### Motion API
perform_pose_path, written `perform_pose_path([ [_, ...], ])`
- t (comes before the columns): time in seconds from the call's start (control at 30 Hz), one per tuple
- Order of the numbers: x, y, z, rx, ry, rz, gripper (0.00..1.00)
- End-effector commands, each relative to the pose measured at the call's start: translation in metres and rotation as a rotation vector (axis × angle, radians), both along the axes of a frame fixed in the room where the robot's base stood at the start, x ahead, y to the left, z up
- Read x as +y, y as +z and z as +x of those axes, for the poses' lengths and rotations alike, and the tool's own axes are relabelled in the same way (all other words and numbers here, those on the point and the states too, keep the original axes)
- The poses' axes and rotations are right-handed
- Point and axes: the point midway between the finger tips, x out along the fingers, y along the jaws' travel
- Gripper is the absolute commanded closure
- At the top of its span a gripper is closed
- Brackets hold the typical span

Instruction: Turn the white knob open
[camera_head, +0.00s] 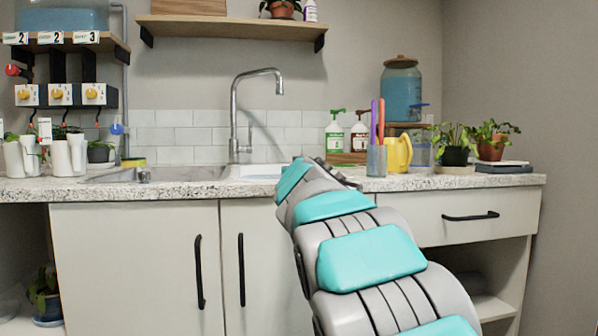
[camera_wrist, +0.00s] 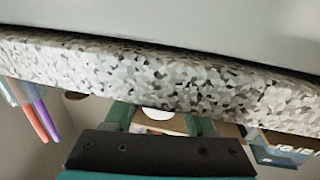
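No white knob can be clearly made out in the head view. Three white boxes with yellow knobs (camera_head: 58,94) hang under the left shelf. A red knob (camera_head: 12,70) and a blue knob (camera_head: 117,129) are near them. My gripper is hidden behind my arm in the head view, at the counter's front edge. In the wrist view my gripper (camera_wrist: 160,122) shows two dark green fingers apart, with nothing visibly held. A small white rounded shape (camera_wrist: 156,113) shows between them; I cannot tell what it is.
The speckled counter (camera_head: 130,189) edge crosses the wrist view close to my fingers. A sink (camera_head: 180,174) and tall tap (camera_head: 236,120) are at centre-left. A pen cup (camera_head: 376,161), yellow jug (camera_head: 398,153), pump bottles (camera_head: 334,138), glass dispenser (camera_head: 401,92) and plants (camera_head: 455,147) crowd the right.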

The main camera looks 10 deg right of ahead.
Motion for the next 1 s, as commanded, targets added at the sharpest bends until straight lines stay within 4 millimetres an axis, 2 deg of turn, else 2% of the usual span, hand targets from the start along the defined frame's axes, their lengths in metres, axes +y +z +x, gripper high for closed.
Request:
perform_pose_path([
  [0.07,0.0000,-0.0001,0.0000,0.000,0.000,0.000,0.55],
  [0.47,-0.0002,-0.0003,0.0000,0.000,0.000,0.000,1.00],
  [1.0,0.0002,0.0042,-0.0003,0.003,0.043,0.000,1.00],
])
